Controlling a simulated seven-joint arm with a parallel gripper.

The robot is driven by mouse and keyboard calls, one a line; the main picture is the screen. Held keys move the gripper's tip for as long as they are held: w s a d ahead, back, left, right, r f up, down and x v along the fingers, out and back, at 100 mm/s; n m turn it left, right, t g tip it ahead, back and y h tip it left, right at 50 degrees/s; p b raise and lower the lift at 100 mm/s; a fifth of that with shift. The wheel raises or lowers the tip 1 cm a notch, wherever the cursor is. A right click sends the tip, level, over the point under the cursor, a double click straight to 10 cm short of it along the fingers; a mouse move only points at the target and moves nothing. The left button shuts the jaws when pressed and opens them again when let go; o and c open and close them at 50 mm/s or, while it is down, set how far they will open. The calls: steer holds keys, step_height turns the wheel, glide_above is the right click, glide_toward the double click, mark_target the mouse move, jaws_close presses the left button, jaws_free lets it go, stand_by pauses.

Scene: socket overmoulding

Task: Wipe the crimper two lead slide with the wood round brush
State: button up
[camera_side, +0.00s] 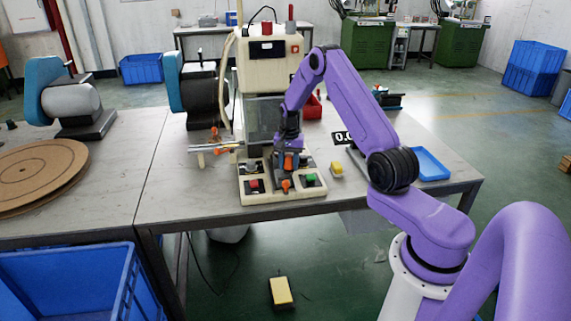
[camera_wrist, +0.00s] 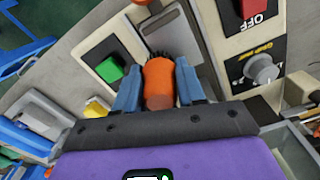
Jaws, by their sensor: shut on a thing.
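My gripper (camera_wrist: 159,80) is shut on the wood round brush (camera_wrist: 158,88), gripping its orange-brown handle between two blue fingers. Dark bristles show just past the handle, against the grey metal lead slide (camera_wrist: 182,38) of the crimper; whether they touch it I cannot tell. An orange knob (camera_wrist: 143,2) shows at the slide's far end. In the side view the gripper (camera_side: 289,152) points down over the crimper's front base, with the orange brush (camera_side: 289,163) below it. The orange knob (camera_side: 286,184) shows in front. The cream crimper (camera_side: 268,58) stands behind; my arm hides part of it.
A green button (camera_wrist: 109,69) and a red OFF switch (camera_wrist: 250,10) flank the slide, with a grey dial (camera_wrist: 262,68) nearby. A yellow block (camera_side: 337,169) and blue tray (camera_side: 430,164) lie to the right on the table. A thin rod stand (camera_side: 213,149) is left of the base.

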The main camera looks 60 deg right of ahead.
steer(key=w+a, duration=0.4)
step_height(320, 180, up, 8)
stand_by(0.8)
steer(key=shift+s, duration=0.15)
